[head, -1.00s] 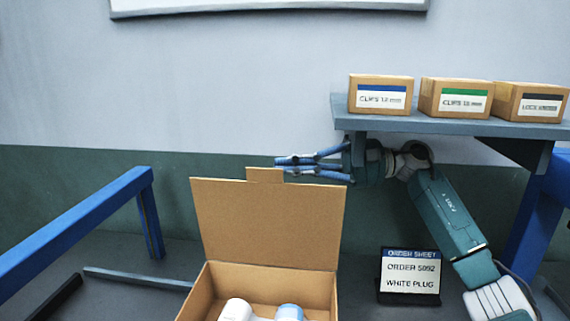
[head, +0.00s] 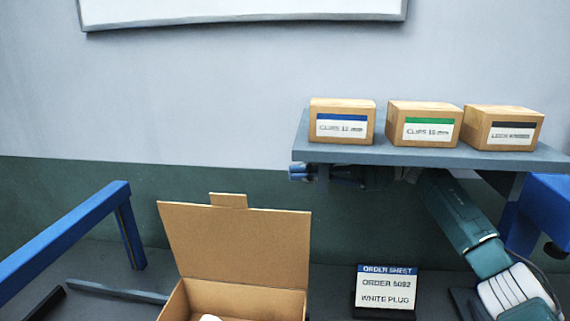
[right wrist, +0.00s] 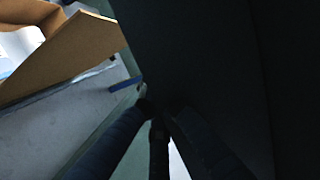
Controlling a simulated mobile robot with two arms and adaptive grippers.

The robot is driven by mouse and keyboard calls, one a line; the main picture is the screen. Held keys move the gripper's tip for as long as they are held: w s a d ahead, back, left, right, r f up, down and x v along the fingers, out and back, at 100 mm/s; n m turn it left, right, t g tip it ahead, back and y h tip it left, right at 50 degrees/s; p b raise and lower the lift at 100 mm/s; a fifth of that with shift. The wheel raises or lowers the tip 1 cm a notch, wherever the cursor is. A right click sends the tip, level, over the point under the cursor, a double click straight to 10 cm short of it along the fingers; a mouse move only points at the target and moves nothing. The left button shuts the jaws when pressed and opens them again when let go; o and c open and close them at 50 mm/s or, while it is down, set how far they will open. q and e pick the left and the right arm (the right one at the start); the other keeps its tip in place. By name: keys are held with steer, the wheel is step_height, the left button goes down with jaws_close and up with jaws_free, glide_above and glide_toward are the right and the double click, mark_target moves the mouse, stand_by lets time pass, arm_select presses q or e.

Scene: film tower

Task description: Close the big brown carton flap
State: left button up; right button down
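The brown carton (head: 246,303) stands open at the bottom of the head view, its lower part cut off. Its big flap (head: 235,245) with a small top tab stands up at the back, leaning slightly backward. The flap also shows in the right wrist view (right wrist: 75,58). My right gripper (head: 298,172) is above and right of the flap's upper right corner, apart from it in the picture, and partly hidden by the shelf. Its fingers converge at the tips in the right wrist view (right wrist: 150,108) and look shut on nothing. My left gripper is not in view.
A grey shelf (head: 400,152) bearing several small labelled boxes hangs over my right gripper. An order sheet stand (head: 386,290) is right of the carton. A blue rail (head: 65,235) is at the left. A white object (head: 210,318) lies in the carton.

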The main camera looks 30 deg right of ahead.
arm_select(q)
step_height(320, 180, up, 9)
steer(key=p, duration=0.8)
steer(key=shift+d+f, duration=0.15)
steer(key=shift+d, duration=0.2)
arm_select(e)
steer(key=a, duration=1.2)
steer(key=shift+w+a+f, duration=0.2)
steer(key=shift+a+f, duration=0.1)
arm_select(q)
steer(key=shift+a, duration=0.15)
arm_select(e)
steer(key=shift+a, duration=0.1)
